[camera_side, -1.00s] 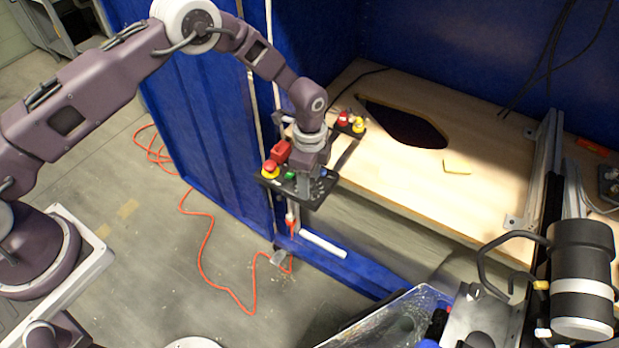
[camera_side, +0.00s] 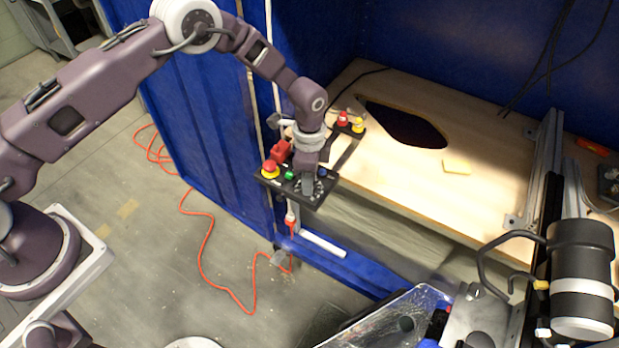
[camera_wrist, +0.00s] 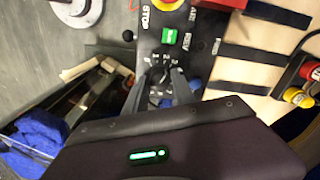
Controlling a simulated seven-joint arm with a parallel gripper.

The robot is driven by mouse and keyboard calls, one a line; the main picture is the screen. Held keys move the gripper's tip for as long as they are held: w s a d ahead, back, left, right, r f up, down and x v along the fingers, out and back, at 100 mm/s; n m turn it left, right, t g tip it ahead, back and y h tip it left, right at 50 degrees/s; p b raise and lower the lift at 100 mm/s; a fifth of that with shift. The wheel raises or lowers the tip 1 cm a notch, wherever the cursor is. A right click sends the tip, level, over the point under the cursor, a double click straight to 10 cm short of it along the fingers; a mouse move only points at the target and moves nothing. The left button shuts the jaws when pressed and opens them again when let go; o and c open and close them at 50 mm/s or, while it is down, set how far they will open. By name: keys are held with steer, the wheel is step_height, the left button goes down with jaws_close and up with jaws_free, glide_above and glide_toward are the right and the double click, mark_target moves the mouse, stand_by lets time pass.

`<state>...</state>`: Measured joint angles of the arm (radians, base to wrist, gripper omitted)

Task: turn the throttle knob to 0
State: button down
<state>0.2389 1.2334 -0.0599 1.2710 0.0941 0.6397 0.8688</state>
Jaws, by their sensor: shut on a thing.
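The black control panel (camera_side: 298,199) stands at the edge of the wooden bench, with a dial scale marked near its right end. My gripper (camera_side: 307,190) points down over that scale and is shut on the throttle knob, which my fingers mostly hide. In the wrist view my fingers (camera_wrist: 160,80) meet over the scale, and the panel (camera_wrist: 150,50) shows white marks around them. The exact pointer setting cannot be read in either view.
A second small box with red and yellow buttons (camera_side: 350,123) stands behind. The bench (camera_side: 400,180) is mostly clear.

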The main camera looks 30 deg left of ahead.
steer(key=n, duration=1.3)
steer(key=shift+n, duration=0.3)
stand_by(0.5)
steer(key=c, duration=1)
jaws_free()
steer(key=shift+c, duration=0.2)
step_height(320, 180, up, 7)
steer(key=shift+r, duration=0.1)
